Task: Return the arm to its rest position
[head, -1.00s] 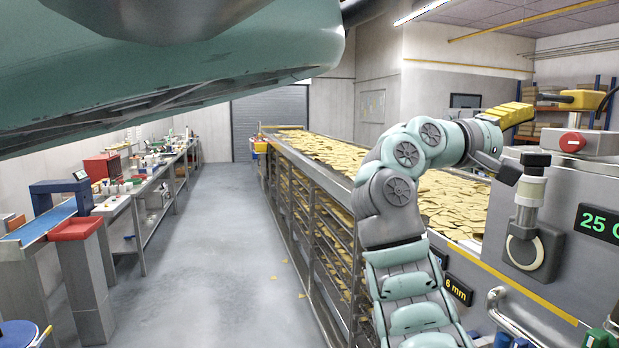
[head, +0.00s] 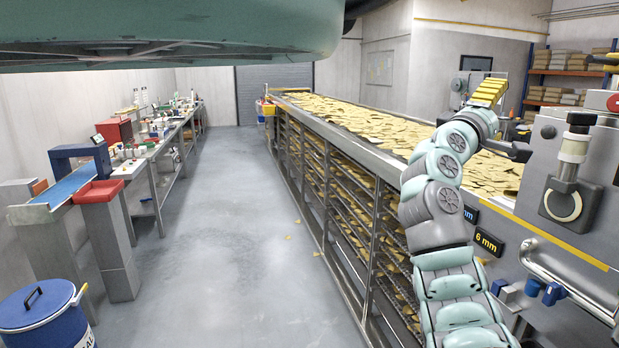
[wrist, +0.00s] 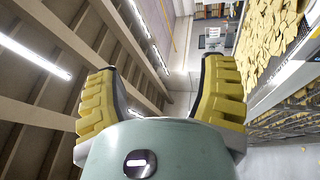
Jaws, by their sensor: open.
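My arm rises at the right of the head view, and its grey and mint links bend up in front of the cooling conveyor (head: 345,152). My gripper (head: 488,92) shows at the top of the arm with its yellow fingers pointing up and away, above the chip layer. In the wrist view my gripper (wrist: 162,95) has its two yellow ridged fingers spread wide, with nothing between them. The wrist view looks toward the ceiling lights, the far wall and the chips (wrist: 275,40).
A control panel with a lever (head: 570,165) stands close to the right of my arm. A blue drum (head: 40,315) and a workbench (head: 150,165) line the left side. The grey aisle floor (head: 230,230) is mostly clear, with a few fallen chips.

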